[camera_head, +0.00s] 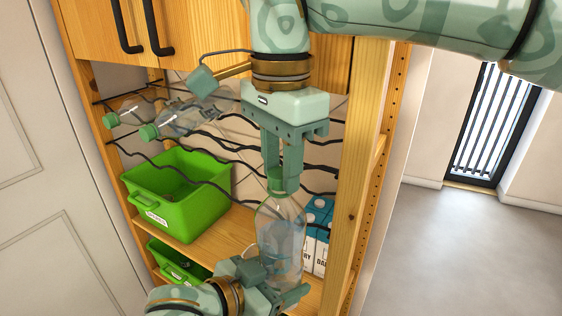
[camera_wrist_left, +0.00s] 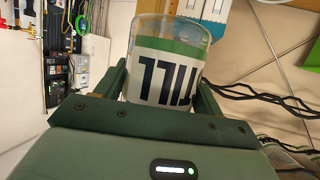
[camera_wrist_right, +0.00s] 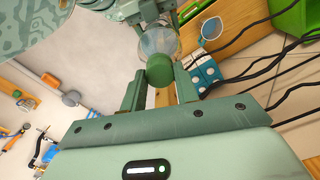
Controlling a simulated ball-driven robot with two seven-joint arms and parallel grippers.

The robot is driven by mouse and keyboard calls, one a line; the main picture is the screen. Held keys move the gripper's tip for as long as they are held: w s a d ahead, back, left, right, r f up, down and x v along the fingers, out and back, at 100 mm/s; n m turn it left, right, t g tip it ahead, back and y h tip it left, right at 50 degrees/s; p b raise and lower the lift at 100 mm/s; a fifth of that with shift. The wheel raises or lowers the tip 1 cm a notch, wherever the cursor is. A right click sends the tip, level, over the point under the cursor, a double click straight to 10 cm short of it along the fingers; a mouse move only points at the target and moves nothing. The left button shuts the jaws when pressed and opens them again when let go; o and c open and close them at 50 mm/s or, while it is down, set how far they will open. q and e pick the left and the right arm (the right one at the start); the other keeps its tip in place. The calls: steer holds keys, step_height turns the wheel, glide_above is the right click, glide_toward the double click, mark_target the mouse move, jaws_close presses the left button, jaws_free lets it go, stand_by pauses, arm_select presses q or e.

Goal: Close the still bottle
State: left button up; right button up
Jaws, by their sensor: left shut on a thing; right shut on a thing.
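The still bottle (camera_head: 281,228) is clear and stands upright in front of the shelf. My left gripper (camera_head: 282,284) is shut around its lower part from the left. In the left wrist view the bottle (camera_wrist_left: 168,62) sits between the fingers, its white label with dark letters and a green band facing me. My right gripper (camera_head: 283,180) points down from above, shut on a green cap (camera_wrist_right: 160,70) at the bottle's mouth. The cap lines up with the bottle neck; whether it is fully seated I cannot tell, as the fingers partly hide it.
Two more clear bottles with green caps (camera_head: 149,132) lie on a black wavy wire rack. A green bin (camera_head: 185,208) stands on the wooden shelf, with another below. Blue-and-white cartons (camera_head: 320,222) stand behind the bottle, by a wooden post (camera_head: 362,170). The floor at right is clear.

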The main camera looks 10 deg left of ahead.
steer(key=m, duration=1.3)
steer(key=shift+s, duration=0.1)
steer(key=m, duration=0.6)
steer(key=shift+a+m, duration=0.1)
steer(key=shift+m, duration=0.2)
steer(key=m, duration=0.6)
steer(key=o, duration=1.1)
steer(key=shift+r, duration=2.2)
